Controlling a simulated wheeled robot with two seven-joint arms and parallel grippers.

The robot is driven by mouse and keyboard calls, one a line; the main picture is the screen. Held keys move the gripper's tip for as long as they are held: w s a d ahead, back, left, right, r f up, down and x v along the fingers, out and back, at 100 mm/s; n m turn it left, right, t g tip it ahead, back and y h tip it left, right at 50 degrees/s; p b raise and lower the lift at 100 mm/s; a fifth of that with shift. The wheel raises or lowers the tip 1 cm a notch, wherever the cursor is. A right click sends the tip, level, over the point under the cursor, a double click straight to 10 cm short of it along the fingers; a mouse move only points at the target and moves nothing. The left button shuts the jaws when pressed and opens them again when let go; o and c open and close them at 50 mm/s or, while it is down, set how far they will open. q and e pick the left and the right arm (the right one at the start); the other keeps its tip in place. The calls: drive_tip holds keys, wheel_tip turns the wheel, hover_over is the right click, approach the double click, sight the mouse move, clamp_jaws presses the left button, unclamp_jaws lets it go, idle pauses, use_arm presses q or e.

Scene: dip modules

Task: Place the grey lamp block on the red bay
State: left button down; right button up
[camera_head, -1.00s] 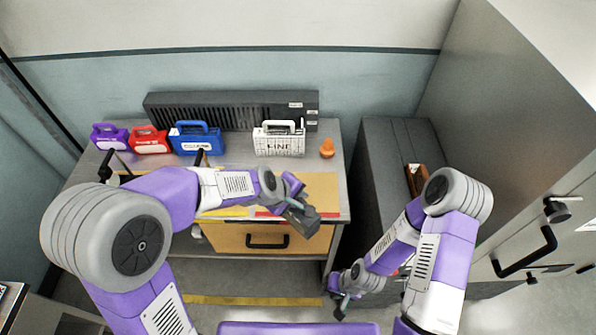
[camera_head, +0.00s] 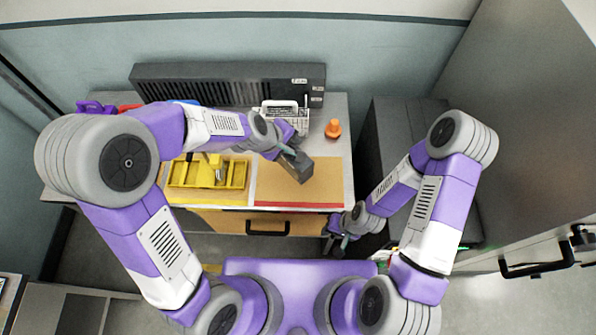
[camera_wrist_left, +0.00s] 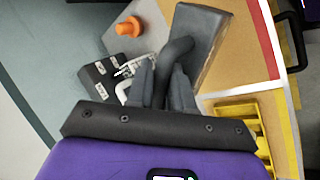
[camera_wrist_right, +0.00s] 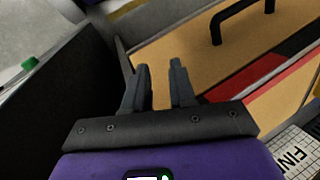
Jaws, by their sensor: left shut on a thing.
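The grey lamp block (camera_head: 297,168) is a dark grey box with a handle. It also shows in the left wrist view (camera_wrist_left: 210,28). My left gripper (camera_head: 284,151) is shut on its handle, with fingers (camera_wrist_left: 163,75) around it. The block hangs over the red bay (camera_head: 315,186), a tan panel with a red front strip; I cannot tell if it touches the surface. My right gripper (camera_head: 343,243) is low at the table's front right corner. Its fingers (camera_wrist_right: 160,75) are apart and empty in the right wrist view.
A yellow bay with a yellow divided tray (camera_head: 208,176) lies left of the red bay. A white case (camera_head: 284,117) and an orange knob-shaped piece (camera_head: 333,129) stand behind. Purple, red and blue cases at back left are partly hidden by my left arm. A dark cabinet stands right.

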sight(292, 161)
use_arm(q)
wheel_tip(292, 161, down, 5)
drive_tip(key=shift+f+b, duration=0.1)
drive_tip(key=shift+b, duration=1.15)
wheel_tip(292, 161, down, 4)
drive_tip(key=shift+r+b, duration=0.1)
drive_tip(key=shift+b, duration=0.9)
drive_tip(key=shift+w+f, duration=0.15)
drive_tip(key=shift+f, duration=0.15)
drive_tip(key=shift+r, duration=0.1)
drive_tip(key=shift+f+b, duration=0.3)
drive_tip(key=c, duration=1)
unclamp_jaws()
